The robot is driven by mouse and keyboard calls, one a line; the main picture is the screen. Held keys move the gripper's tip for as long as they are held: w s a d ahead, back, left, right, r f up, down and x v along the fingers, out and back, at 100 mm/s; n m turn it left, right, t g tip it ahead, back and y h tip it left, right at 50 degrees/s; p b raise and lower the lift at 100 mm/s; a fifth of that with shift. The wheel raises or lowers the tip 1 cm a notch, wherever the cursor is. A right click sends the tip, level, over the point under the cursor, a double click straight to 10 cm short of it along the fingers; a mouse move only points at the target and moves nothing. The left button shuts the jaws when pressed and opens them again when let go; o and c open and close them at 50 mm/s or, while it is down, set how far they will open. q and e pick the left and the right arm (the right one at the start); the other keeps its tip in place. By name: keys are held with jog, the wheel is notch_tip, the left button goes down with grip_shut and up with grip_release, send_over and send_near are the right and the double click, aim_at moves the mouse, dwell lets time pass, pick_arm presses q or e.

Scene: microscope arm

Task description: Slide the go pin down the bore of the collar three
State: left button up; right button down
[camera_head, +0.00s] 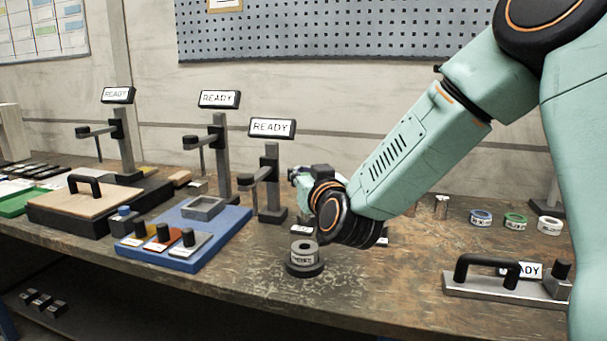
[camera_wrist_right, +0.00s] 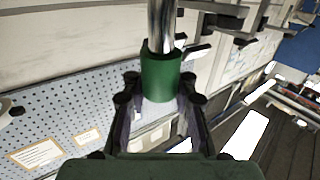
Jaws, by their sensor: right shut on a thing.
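My right gripper (camera_wrist_right: 158,104) is shut on the green handle (camera_wrist_right: 160,78) of a pin in the right wrist view. The pin's bright steel shaft (camera_wrist_right: 161,25) extends away from the gripper. In the head view, my right gripper (camera_head: 301,178) is above the bench, and the pin is not clearly visible. A grey collar (camera_head: 303,253) with a white label sits on a round black stand (camera_head: 305,269), just below and left of my right wrist. Its label is too small to read surely. The collar's dark bore faces up, with no pin seen in it. My left gripper is not in view.
Several READY signs, including one on a post (camera_head: 271,128), stand behind. A blue tray (camera_head: 215,243) with small blocks lies left. Blue (camera_head: 480,218), green (camera_head: 515,222) and white (camera_head: 549,226) labelled rings sit right, behind a handled metal plate (camera_head: 500,288). The bench around the stand's front is clear.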

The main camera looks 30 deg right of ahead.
jog(key=shift+d+r, duration=0.1)
jog(key=shift+r, duration=0.05)
notch_tip(320, 180, down, 6)
jog(key=b, duration=0.3)
jog(key=shift+w+m+h+b, duration=0.3)
jog(key=shift+w+h+b, duration=0.05)
jog(key=shift+h, duration=0.05)
jog(key=shift+d, duration=0.15)
jog(key=shift+p, duration=0.55)
dwell(1.5)
jog(key=shift+f+b, duration=1.95)
jog(key=shift+f, duration=0.8)
jog(key=c, duration=1)
grip_release()
jog(key=shift+s+g, duration=0.1)
jog(key=shift+g, duration=0.2)
